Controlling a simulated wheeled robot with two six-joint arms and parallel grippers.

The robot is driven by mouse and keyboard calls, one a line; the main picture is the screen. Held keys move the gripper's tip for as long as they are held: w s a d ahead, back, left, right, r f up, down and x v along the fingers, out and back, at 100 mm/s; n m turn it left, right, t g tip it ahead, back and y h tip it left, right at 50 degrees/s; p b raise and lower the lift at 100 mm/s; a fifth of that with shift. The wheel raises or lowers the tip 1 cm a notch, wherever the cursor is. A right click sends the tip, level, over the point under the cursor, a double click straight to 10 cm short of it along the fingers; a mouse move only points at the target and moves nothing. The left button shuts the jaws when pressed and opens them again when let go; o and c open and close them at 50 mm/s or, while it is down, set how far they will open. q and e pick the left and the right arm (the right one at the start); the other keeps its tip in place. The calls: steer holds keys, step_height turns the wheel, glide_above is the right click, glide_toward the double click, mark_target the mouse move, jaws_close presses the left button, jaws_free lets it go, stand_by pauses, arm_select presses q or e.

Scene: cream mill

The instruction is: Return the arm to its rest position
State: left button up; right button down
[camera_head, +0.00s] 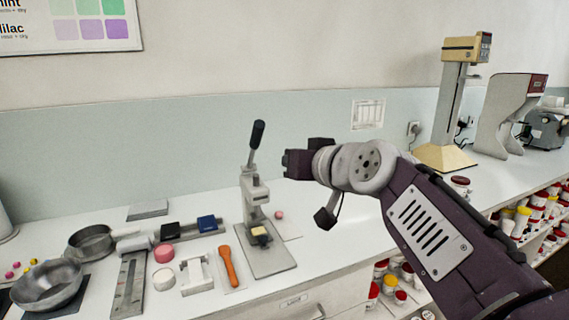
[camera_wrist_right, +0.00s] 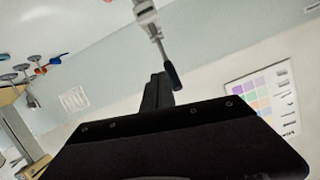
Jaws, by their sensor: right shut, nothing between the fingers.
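My right arm (camera_head: 430,225) comes in from the lower right of the head view and reaches left above the white worktop. My right gripper (camera_head: 288,163) is dark, shut and empty, held in the air to the right of the lever press (camera_head: 255,200). In the right wrist view the closed dark fingers (camera_wrist_right: 157,92) show in the middle. The press's black handle (camera_wrist_right: 172,76) shows beside them there; I cannot tell the exact gap. My left gripper is not in view.
On the worktop (camera_head: 335,248) lie an orange-handled tool (camera_head: 228,266), a pink-topped jar (camera_head: 164,253), a metal bowl (camera_head: 46,285) and small blocks. A cream-and-grey stand (camera_head: 448,110) and a grey machine (camera_head: 505,115) stand at the back right. Shelves below hold several jars.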

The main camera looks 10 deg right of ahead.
steer(key=shift+s, duration=0.15)
step_height(320, 180, down, 28)
steer(key=s+g+h, duration=0.2)
steer(key=g, duration=0.5)
steer(key=s+d+f+g+h, duration=0.1)
steer(key=s+d+f+g, duration=0.15)
steer(key=s+f, duration=0.65)
steer(key=s+d+f+g, duration=0.1)
steer(key=s+f+g, duration=0.3)
steer(key=s+f, duration=0.45)
step_height(320, 180, up, 14)
steer(key=p, duration=1.3)
steer(key=shift+s+d+m+p, duration=0.25)
steer(key=shift+d+m+p, duration=0.05)
steer(key=shift+d, duration=0.05)
